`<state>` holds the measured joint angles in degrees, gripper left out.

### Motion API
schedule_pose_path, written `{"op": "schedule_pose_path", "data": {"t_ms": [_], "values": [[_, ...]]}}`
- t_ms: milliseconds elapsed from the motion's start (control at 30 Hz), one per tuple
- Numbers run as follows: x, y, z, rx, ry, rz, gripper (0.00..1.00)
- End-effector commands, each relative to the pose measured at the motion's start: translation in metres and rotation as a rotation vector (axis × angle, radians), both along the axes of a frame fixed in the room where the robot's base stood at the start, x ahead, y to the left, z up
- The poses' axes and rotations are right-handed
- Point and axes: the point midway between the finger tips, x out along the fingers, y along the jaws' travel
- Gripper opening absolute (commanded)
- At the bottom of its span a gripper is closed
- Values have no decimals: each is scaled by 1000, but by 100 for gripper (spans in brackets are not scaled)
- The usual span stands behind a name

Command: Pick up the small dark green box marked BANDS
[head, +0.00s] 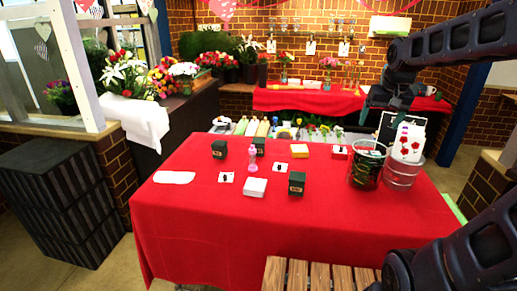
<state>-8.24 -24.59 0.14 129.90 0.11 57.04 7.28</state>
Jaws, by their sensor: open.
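Three small dark green boxes stand on the red-covered table (200,235). One dark green box (297,184) is at the middle front, one dark green box (219,149) is at the back left, and one dark green box (259,146) is at the back middle. Each has a small pale label, too small to read, so I cannot tell which is marked BANDS. My gripper (385,108) is open and appears empty, high at the right, apart from all three boxes.
The table's front is clear.

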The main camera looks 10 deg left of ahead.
Motion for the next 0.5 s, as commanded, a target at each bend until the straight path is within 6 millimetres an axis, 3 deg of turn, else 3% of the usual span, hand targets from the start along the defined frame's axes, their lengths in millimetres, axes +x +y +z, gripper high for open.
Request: {"op": "schedule_pose_path", "data": {"t_ms": [267, 500], "values": [[75, 49, 5, 9, 58, 15, 84], [135, 100, -2, 12, 102, 24, 84]]}}
